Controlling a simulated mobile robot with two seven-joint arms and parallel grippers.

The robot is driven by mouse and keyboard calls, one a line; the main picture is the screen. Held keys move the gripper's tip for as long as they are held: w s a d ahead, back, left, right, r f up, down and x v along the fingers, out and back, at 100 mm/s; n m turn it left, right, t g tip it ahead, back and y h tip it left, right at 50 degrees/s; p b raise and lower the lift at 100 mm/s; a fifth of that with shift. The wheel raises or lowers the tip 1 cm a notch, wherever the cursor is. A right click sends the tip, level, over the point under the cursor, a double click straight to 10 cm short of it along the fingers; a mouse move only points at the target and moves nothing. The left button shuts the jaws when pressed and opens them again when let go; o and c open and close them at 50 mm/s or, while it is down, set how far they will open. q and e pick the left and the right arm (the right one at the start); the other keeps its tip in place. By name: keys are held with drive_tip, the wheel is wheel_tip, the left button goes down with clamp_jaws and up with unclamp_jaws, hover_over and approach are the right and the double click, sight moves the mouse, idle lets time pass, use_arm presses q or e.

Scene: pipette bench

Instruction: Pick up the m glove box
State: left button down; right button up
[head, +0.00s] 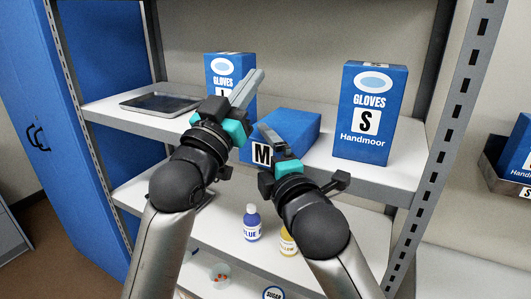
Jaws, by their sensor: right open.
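The M glove box (290,127) is blue and lies low on the upper shelf, its white M label facing front. Both my grippers partly cover it. My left gripper (249,88) is above and left of the box, in front of the L glove box; how far its fingers are apart cannot be seen. My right gripper (275,140) is open and overlaps the front of the M box in the picture. Whether it touches the box is unclear. Nothing shows between its fingers.
An upright S glove box (366,120) stands to the right, and the L glove box (222,68) stands behind left. A metal tray (160,103) lies at the shelf's left. The lower shelf (155,195) holds a blue bottle (252,224) and a yellow bottle (287,243).

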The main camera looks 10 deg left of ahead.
drive_tip(key=shift+c, duration=0.2)
drive_tip(key=c, duration=1.5)
clamp_jaws()
use_arm(q)
drive_tip(key=shift+r, duration=0.6)
drive_tip(key=shift+s, duration=0.1)
drive_tip(key=v, duration=1.2)
